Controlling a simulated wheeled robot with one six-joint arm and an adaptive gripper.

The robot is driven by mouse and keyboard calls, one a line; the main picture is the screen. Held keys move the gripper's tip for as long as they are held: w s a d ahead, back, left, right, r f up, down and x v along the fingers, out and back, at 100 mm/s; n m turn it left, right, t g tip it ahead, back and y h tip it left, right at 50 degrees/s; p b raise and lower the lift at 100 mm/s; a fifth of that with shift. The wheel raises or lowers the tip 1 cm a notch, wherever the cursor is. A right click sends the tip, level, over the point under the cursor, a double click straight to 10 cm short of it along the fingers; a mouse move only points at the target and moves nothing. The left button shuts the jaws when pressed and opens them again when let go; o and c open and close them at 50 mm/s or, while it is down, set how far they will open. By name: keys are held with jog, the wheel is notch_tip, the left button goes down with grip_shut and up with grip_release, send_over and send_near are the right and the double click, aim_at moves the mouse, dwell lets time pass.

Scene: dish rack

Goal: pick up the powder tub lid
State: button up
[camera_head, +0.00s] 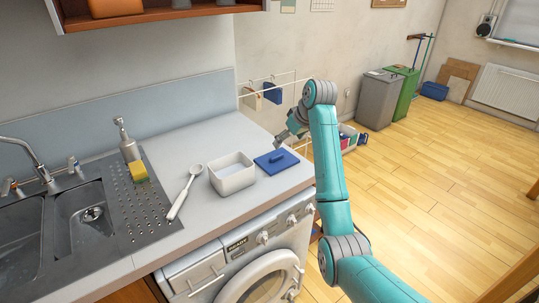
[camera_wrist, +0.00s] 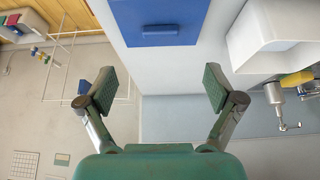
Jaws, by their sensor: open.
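The powder tub lid (camera_head: 267,164) is a flat blue square with a raised bar handle. It lies on the grey counter near its right end, just right of the white tub. In the wrist view the lid (camera_wrist: 141,14) shows at the top centre, cut off by the frame edge, with its handle (camera_wrist: 160,31) towards me. The open white powder tub (camera_head: 232,178) also shows at the upper right of the wrist view (camera_wrist: 247,38). My gripper (camera_wrist: 159,88) is open with nothing between its fingers. In the head view my gripper (camera_head: 283,137) is behind the lid, apart from it.
A white spoon (camera_head: 184,192), a soap dispenser (camera_head: 128,142) and a yellow sponge (camera_head: 138,172) are left of the tub, near the sink (camera_head: 90,212). A white wire rack (camera_head: 268,88) with hanging cloths stands behind the counter end. A washing machine (camera_head: 245,265) is below.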

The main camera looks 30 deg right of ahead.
aim_at(277, 156)
jog(key=x, duration=1)
jog(key=shift+w+f, duration=0.2)
jog(key=shift+f, duration=0.1)
jog(key=c, duration=1)
